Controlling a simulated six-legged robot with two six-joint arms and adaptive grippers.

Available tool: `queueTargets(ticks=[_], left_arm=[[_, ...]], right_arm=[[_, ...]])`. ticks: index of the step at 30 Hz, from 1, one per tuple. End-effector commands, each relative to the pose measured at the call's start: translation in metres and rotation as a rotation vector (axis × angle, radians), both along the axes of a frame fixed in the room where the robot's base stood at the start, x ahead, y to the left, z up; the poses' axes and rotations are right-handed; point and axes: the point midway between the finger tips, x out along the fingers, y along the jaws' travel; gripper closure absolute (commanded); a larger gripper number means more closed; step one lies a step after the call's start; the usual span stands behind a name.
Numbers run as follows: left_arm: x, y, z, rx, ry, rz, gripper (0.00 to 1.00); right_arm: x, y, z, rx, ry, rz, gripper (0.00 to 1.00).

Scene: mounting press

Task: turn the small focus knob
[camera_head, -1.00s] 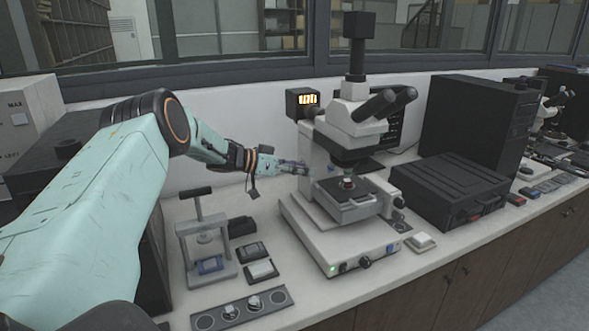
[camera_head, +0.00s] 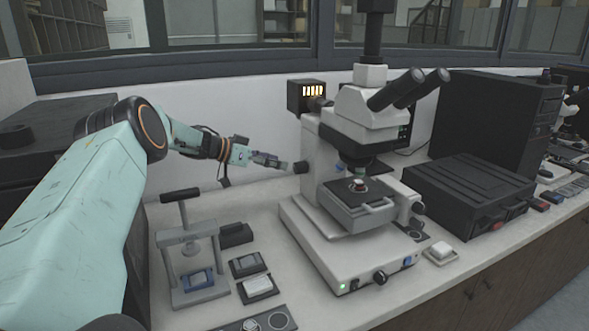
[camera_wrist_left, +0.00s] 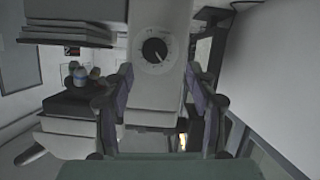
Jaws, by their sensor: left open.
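The white microscope (camera_head: 345,240) stands on the bench. A small black knob (camera_head: 301,167) sticks out from the left side of its column. In the left wrist view a round dark knob (camera_wrist_left: 155,50) with a pointer line sits in a ring of scale marks on the pale body. My left gripper (camera_head: 284,164) is just left of the side knob, at about its height. In the wrist view its open fingers (camera_wrist_left: 160,85) are apart and empty, with the dial between and beyond their tips. I see no contact. My right gripper is not in view.
A small mounting press (camera_head: 188,245) stands front left of the microscope, with dark boxes (camera_head: 247,264) beside it. A lamp housing (camera_head: 308,96) sits behind the column above my gripper. A black case (camera_head: 470,190) is at the right. The wall runs close behind.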

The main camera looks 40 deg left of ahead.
Motion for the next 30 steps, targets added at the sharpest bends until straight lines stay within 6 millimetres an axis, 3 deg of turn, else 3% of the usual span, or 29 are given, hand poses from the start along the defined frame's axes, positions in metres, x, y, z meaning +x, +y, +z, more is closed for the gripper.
queueTargets(ticks=[8, 15, 28, 30], left_arm=[[0.035, -0.024, -0.021, 0.003, 0.001, -0.006, 0.42], [0.051, -0.030, -0.025, 0.001, 0.000, -0.003, 0.42], [0.057, -0.031, -0.026, -0.002, 0.000, -0.002, 0.42], [0.057, -0.031, -0.026, -0.002, 0.000, -0.002, 0.48]], right_arm=[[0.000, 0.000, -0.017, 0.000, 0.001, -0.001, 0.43], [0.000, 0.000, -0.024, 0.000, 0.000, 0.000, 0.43], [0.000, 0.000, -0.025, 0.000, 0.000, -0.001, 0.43], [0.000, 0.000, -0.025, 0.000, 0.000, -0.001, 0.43]])
